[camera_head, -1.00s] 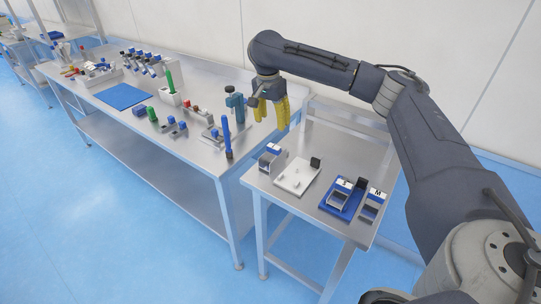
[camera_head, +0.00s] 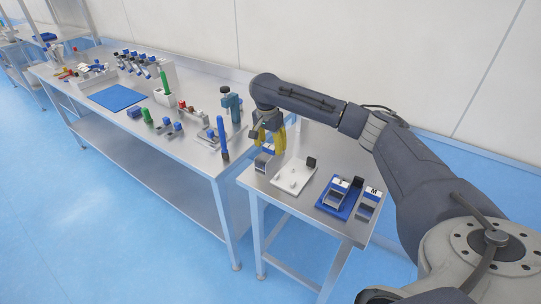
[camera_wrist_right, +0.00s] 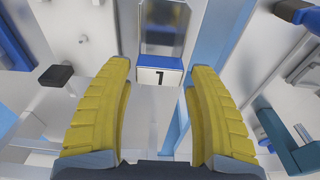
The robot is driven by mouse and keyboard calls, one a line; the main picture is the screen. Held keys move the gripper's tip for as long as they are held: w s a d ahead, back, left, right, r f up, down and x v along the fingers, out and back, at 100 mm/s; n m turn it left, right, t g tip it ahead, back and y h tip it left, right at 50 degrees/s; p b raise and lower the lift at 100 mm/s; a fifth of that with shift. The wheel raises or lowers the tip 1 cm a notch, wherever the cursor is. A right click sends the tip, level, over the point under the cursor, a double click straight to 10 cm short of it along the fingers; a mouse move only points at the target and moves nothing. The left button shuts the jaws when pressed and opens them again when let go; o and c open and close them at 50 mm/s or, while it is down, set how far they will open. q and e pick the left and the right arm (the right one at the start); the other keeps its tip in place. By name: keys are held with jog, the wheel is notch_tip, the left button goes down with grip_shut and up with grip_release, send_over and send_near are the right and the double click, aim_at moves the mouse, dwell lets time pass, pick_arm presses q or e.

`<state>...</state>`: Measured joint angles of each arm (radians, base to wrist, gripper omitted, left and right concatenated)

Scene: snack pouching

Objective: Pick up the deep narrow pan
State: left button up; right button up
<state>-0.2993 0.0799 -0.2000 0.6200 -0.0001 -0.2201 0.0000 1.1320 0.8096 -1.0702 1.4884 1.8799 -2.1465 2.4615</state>
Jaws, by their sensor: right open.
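My right gripper (camera_head: 270,142) is open and empty, its yellow fingers pointing down over the back left of the small metal table. A metal pan (camera_head: 262,163) with a blue-topped label stands just below the fingers, partly covered by them. In the right wrist view, the metal pan (camera_wrist_right: 162,38) with a white "1" label shows ahead between the open fingertips (camera_wrist_right: 162,72), apart from both. I cannot tell for certain that this is the deep narrow pan. Two similar pans stand at the right, one (camera_head: 337,194) on a blue plate and one (camera_head: 368,208) marked "M". My left gripper is not in view.
A white plate (camera_head: 292,179) with small pegs and a black block (camera_head: 311,162) lies right of the first pan. The long bench (camera_head: 180,150) at left holds a blue upright tool (camera_head: 222,135) near its corner and a teal device (camera_head: 232,105).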

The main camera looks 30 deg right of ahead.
jog(key=shift+s+f, duration=0.1)
jog(key=shift+f, duration=2.2)
jog(key=shift+d+f, duration=0.15)
jog(key=shift+f, duration=0.4)
jog(key=shift+c, duration=0.4)
jog(key=c, duration=1.1)
